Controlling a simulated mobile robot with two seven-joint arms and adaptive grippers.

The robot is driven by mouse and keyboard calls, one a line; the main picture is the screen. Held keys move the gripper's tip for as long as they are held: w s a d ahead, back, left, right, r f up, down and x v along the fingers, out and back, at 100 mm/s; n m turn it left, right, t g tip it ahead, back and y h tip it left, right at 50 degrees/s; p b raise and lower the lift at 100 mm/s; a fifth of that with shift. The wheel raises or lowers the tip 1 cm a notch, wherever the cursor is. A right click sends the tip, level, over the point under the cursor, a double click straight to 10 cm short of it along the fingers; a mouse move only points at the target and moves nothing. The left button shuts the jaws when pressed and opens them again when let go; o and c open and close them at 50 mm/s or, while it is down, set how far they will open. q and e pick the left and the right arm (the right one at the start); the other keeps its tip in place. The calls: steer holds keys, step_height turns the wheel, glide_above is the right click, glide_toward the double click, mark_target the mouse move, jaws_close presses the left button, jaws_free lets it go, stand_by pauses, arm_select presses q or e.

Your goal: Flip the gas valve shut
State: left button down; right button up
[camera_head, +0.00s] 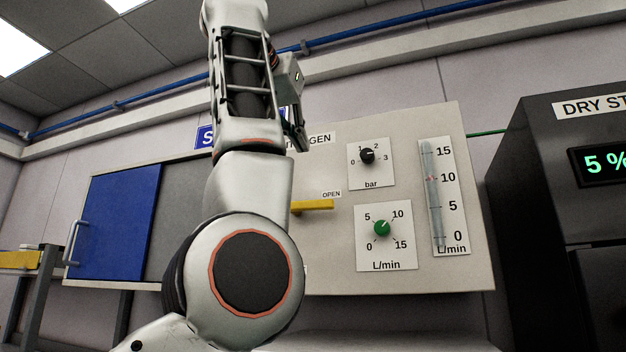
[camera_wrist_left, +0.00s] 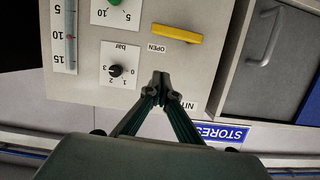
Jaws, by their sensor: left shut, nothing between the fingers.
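The gas valve has a yellow bar handle (camera_head: 318,205) that lies horizontal beside the OPEN label on the pale panel (camera_head: 330,270). My left arm hides its left part in the head view. In the left wrist view, which is upside down, the whole yellow handle shows (camera_wrist_left: 177,33). My left gripper (camera_head: 299,140) is partly hidden behind its own arm, above the handle. In the left wrist view its fingertips (camera_wrist_left: 160,79) are together and empty, apart from the handle. My right gripper is in neither view.
The panel also carries a black bar knob (camera_head: 367,156), a green flow knob (camera_head: 382,228) and a flow tube (camera_head: 432,195). A dark dry-storage cabinet (camera_head: 535,200) stands right. A blue sliding door (camera_head: 118,225) with a handle is left.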

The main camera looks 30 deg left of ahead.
arm_select(q)
steer(key=p, duration=0.3)
glide_above(312, 209)
steer(key=s+d, duration=0.1)
steer(key=d, duration=0.1)
step_height(312, 209, down, 2)
step_height(312, 209, down, 4)
steer(key=shift+s+a+f+b, duration=0.15)
steer(key=shift+f+b, duration=0.1)
steer(key=shift+b, duration=0.4)
steer(key=shift+f, duration=0.1)
